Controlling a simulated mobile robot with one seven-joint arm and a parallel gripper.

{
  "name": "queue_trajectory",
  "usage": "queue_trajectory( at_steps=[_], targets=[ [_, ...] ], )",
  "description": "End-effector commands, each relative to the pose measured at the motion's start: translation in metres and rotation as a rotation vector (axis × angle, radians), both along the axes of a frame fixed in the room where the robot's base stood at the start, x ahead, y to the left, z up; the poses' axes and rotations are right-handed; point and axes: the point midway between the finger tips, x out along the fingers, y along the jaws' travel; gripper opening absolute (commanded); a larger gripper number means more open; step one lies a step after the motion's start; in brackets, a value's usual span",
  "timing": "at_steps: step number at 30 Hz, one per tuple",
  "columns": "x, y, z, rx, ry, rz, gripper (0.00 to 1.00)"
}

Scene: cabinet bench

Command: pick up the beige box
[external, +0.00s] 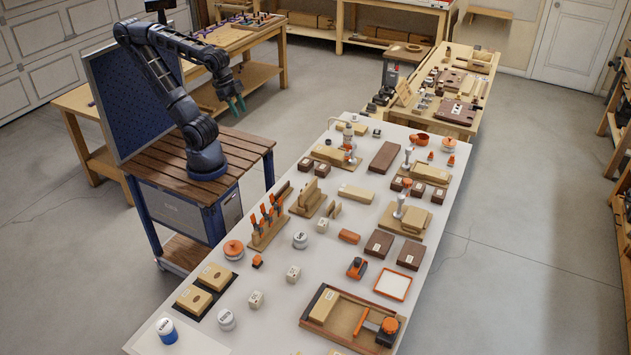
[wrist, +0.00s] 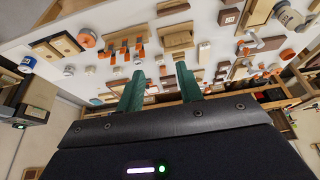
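Several beige boxes and blocks lie on the long white table, and I cannot tell which one the task names. Two labelled beige boxes, the upper one (external: 215,276) and the lower one (external: 194,299), lie on dark trays at the near left. Another beige box (external: 323,305) lies in a wooden tray at the near end. A long beige block (external: 356,193) lies mid-table. My gripper (external: 237,104) is raised above the floor behind the table, apart from all of them. In the wrist view its green fingers (wrist: 160,82) are apart with nothing between them.
The white table (external: 270,325) is crowded with jars, dark boxes, orange clamps (external: 268,212) and small cubes. My arm stands on a slatted wooden cart (external: 240,155) beside it. A wooden workbench (external: 460,110) with parts stands beyond. Open floor lies to the right.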

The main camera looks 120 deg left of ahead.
Motion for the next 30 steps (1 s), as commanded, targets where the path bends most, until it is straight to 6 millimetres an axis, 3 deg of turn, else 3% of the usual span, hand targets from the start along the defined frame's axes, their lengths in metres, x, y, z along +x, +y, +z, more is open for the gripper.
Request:
queue_trajectory(
  at_steps=[2, 5, 17, 30],
  targets=[
    [0.000, 0.000, 0.000, 0.000, 0.000, 0.000, 0.36],
    [0.000, 0.000, 0.000, 0.000, 0.000, 0.000, 0.56],
    [0.008, 0.000, 0.001, -0.013, 0.009, 0.025, 0.56],
    [0.102, -0.006, -0.008, -0.150, 0.100, 0.341, 0.56]
  ],
)
